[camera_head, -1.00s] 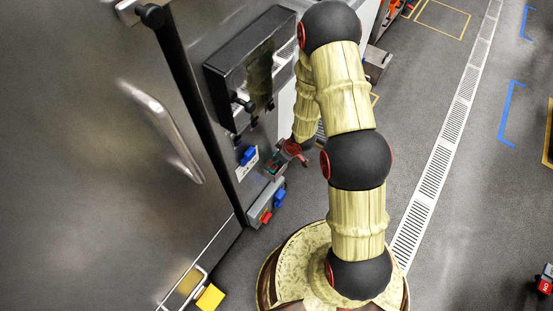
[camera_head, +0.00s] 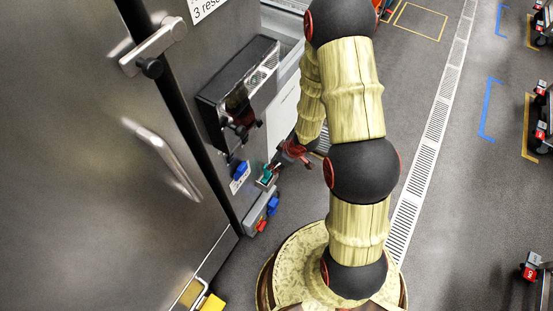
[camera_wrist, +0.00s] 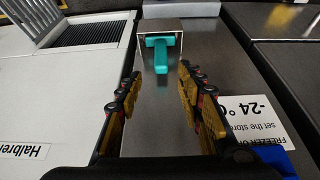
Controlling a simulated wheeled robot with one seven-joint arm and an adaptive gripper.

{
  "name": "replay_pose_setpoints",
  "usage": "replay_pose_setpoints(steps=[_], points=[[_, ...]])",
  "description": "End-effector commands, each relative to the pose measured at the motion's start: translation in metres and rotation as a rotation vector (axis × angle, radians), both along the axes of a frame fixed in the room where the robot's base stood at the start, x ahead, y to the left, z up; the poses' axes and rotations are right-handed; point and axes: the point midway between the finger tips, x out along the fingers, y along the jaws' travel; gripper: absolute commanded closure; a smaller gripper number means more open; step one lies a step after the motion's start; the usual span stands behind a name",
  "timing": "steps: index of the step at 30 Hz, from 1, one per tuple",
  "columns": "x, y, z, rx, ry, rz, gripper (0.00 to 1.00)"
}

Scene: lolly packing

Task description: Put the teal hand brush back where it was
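The teal hand brush (camera_wrist: 161,54) sits in a small metal holder (camera_wrist: 174,26) on the steel panel, its handle pointing toward me in the wrist view. In the head view the brush (camera_head: 266,178) is a small teal patch on the panel's side, below and left of my gripper. My gripper (camera_wrist: 160,84) is open and empty, its two fingers apart on either side of the brush's line, with the brush beyond the fingertips.
A blue item (camera_head: 241,169) is by a white label sign (camera_wrist: 266,117) on the panel. A grey box (camera_head: 258,212) with blue and red parts is below. A dark box (camera_head: 236,92) juts out above. Grey floor (camera_head: 440,240) is open to the right.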

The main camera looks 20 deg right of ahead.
Motion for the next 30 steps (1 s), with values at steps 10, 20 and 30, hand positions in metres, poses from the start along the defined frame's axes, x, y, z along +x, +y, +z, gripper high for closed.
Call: replay_pose_setpoints(steps=[10, 20, 30], points=[[0.035, -0.042, 0.117, -0.174, -0.079, -0.147, 0.63], [0.011, -0.058, 0.266, -0.256, -0.134, -0.379, 0.63], [-0.072, -0.030, 0.381, -0.166, -0.143, -0.565, 0.63]])
